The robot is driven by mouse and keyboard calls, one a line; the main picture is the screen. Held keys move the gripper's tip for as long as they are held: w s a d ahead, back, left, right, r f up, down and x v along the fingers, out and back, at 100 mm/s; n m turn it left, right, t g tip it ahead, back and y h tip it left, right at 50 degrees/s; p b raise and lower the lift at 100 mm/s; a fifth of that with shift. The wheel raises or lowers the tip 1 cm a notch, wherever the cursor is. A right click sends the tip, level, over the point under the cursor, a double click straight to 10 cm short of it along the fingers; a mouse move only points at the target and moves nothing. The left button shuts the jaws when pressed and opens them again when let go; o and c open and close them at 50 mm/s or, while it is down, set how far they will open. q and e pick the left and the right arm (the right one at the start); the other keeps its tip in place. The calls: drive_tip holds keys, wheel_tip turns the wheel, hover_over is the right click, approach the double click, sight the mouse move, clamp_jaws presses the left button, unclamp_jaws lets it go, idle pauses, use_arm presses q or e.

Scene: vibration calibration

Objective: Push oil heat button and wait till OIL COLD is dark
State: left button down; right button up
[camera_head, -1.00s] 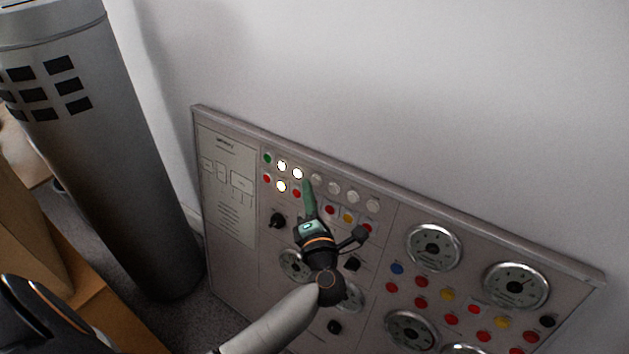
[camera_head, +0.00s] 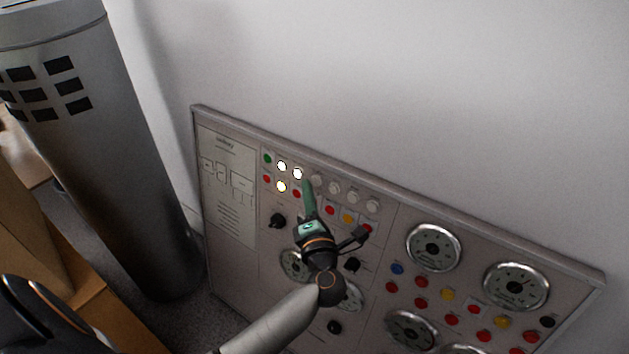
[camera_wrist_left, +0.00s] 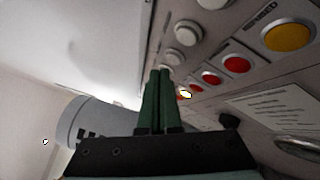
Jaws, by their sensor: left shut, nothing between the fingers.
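The control panel (camera_head: 228,215) leans against the wall, with rows of round buttons and lamps along its upper left part. Two lamps in the top row, a first lit white lamp (camera_head: 282,166) and a second lit white lamp (camera_head: 298,174), glow, and a lit yellowish lamp (camera_head: 282,187) glows below them. The lamps further right in that row are unlit. Labels are too small to read in the head view. My left gripper (camera_head: 307,184) is shut and empty, its green fingertips at the button rows; it also shows in the left wrist view (camera_wrist_left: 160,75). Contact with a button cannot be told. My right gripper is not identifiable.
A grey cylinder (camera_head: 110,150) stands left of the panel. Dials such as one gauge (camera_head: 433,247) and several coloured buttons fill the panel's right side. A black knob (camera_head: 278,220) sits below the buttons. Space above the panel is bare wall.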

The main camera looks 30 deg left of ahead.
idle(0.4)
use_arm(q)
drive_tip(key=shift+w, duration=0.15)
drive_tip(key=shift+w+f, duration=0.1)
drive_tip(key=shift+w, duration=0.2)
idle(0.4)
